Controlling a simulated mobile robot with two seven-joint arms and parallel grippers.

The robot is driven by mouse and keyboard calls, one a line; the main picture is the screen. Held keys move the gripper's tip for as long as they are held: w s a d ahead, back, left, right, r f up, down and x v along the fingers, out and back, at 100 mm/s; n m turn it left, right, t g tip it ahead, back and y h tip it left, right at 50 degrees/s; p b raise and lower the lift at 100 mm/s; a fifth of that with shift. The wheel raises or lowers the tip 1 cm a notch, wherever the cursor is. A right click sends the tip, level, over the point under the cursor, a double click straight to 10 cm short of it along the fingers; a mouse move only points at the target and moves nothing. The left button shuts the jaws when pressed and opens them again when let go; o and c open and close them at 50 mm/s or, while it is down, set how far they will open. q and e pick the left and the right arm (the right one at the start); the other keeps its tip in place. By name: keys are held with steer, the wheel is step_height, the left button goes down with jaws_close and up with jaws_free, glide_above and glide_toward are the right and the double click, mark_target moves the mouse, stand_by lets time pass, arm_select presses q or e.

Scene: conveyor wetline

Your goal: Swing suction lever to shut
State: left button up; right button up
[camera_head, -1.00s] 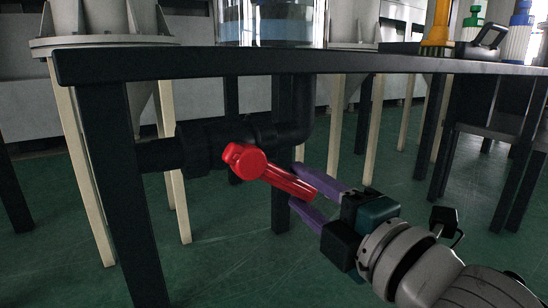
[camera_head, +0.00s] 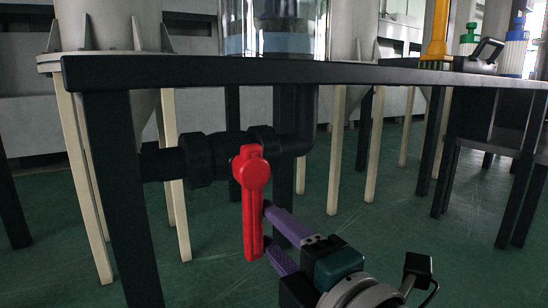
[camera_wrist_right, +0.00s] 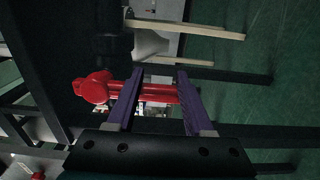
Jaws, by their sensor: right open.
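The red suction lever (camera_head: 252,205) hangs straight down from its hub on the black pipe (camera_head: 215,158) under the table. My right gripper (camera_head: 268,228) is at the lower right of the lever, its purple fingers apart and pointing to it. In the right wrist view the lever (camera_wrist_right: 150,90) lies crosswise at the two purple fingers (camera_wrist_right: 160,85), its hub to the left. One finger crosses in front of the lever there; I cannot tell whether either finger touches it. My left gripper is not in view.
The dark table top (camera_head: 330,72) runs above the pipe. A dark table leg (camera_head: 122,190) stands at the left, with cream legs (camera_head: 84,185) behind it. A clear cylinder (camera_head: 273,30) and a yellow tool (camera_head: 438,35) stand on top. The green floor (camera_head: 390,220) at the right is partly free.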

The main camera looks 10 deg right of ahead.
steer(key=a+p+v, duration=0.1)
steer(key=p+v, duration=0.2)
steer(key=v, duration=0.4)
steer(key=s+d+r+m+g+h+p, duration=0.2)
steer(key=d+r+m+p, duration=0.15)
steer(key=r+p, duration=0.6)
steer(key=s+d+r+m+g+h+p, duration=0.15)
steer(key=r+m+p, duration=0.25)
steer(key=r+p, duration=0.55)
steer(key=s+d+r+m+g+h+p, duration=0.2)
steer(key=d+r+m+p, duration=0.15)
steer(key=r+p, duration=0.6)
steer(key=s+d+r+m+g+p, duration=0.1)
steer(key=s+r+m+g+p, duration=0.5)
steer(key=r+p, duration=0.8)
steer(key=s+d+r+m+g+p, duration=0.1)
steer(key=s+r+m+g+p, duration=0.15)
steer(key=s+r+p, duration=1.15)
steer(key=w+r+p, duration=0.2)
steer(key=r+p, duration=1.3)
steer(key=p, duration=0.4)
steer(key=w+r+p, duration=0.3)
steer(key=r+p, duration=1.3)
steer(key=p, duration=0.4)
steer(key=shift+w+r+t, duration=0.3)
